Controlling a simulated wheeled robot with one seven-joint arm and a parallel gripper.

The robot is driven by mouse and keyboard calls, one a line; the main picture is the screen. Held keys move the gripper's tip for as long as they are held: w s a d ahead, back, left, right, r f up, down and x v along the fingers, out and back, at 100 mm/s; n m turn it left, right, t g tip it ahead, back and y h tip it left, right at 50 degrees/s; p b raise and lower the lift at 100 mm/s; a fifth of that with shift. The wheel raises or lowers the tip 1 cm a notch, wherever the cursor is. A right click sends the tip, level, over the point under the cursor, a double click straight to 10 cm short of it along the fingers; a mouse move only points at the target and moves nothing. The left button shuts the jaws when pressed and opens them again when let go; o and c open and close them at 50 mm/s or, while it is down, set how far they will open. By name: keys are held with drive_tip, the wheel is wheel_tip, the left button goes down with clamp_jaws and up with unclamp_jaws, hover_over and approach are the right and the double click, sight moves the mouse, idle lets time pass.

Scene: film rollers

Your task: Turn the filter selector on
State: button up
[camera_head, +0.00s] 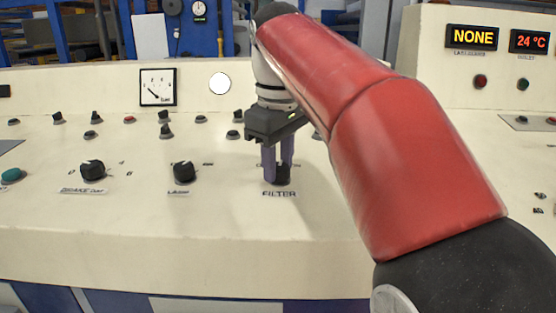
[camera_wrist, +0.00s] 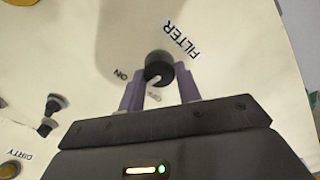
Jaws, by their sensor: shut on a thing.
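The filter selector (camera_head: 282,179) is a round black knob on the cream console, just above its FILTER label (camera_head: 279,194). In the wrist view the knob (camera_wrist: 158,66) shows a pale pointer mark on the side facing my gripper. The ON mark (camera_wrist: 121,75) is to its left there; a small mark below the knob is too blurred to read surely. My gripper (camera_head: 277,168) points down at the knob, its two purple fingers on either side and shut on it. The fingers hide part of the knob in the head view.
The LASER knob (camera_head: 184,172) and BRAKE knob (camera_head: 92,171) stand to the left, with several small switches behind. A raised panel at right has a NONE display (camera_head: 471,38) and a 24 °C display (camera_head: 529,41). The console front is clear.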

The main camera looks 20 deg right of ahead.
sight(279, 168)
drive_tip(key=shift+m, duration=1.9)
drive_tip(key=o, duration=1)
drive_tip(key=shift+c, duration=0.2)
drive_tip(key=shift+s+a+r, duration=0.1)
drive_tip(key=shift+s+r, duration=0.1)
drive_tip(key=shift+r, duration=1.75)
drive_tip(key=shift+s+r, duration=0.2)
drive_tip(key=shift+r, duration=1.75)
